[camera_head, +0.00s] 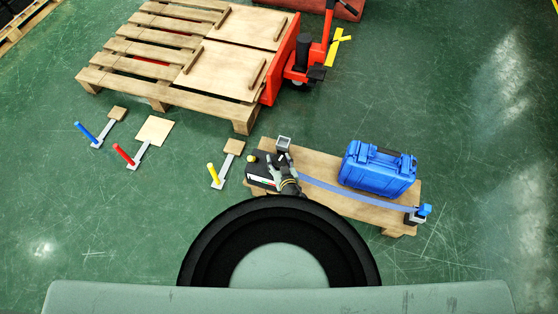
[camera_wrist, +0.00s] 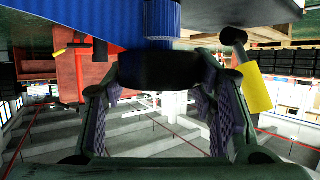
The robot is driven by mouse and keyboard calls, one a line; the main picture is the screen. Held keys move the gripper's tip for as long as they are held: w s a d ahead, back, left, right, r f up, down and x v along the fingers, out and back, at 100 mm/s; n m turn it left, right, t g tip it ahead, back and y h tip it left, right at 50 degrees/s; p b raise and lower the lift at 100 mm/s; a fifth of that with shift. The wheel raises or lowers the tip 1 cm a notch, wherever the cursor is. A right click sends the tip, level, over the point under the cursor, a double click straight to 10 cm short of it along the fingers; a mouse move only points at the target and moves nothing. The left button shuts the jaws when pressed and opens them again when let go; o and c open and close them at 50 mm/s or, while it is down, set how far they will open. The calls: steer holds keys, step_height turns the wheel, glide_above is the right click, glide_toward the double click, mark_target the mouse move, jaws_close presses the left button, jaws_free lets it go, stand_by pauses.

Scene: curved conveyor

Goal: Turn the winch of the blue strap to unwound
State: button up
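A blue strap (camera_head: 340,192) runs along the low wooden platform (camera_head: 330,166), in front of the blue case. Its right end meets a small winch with a blue knob (camera_head: 425,210). My gripper (camera_head: 287,172) is at the strap's left end, partly covering what is there. In the wrist view my gripper's two fingers (camera_wrist: 160,95) stand apart. A black round part (camera_wrist: 160,70) lies between or just beyond their tips, below a ribbed blue cylinder (camera_wrist: 161,18). Contact is unclear. A wide blue band, apparently the strap, crosses the upper left.
A blue case (camera_head: 378,168) stands on the platform. A black box (camera_head: 262,172) and a yellow knob (camera_head: 251,158) are left of my gripper; a yellow cylinder (camera_wrist: 257,90) shows in the wrist view. Levers with blue, red and yellow handles, a pallet (camera_head: 150,50) and a red pallet jack stand beyond.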

steer(key=o, duration=0.4)
steer(key=v, duration=0.7)
steer(key=shift+s+r, duration=0.1)
steer(key=shift+s, duration=0.15)
stand_by(0.5)
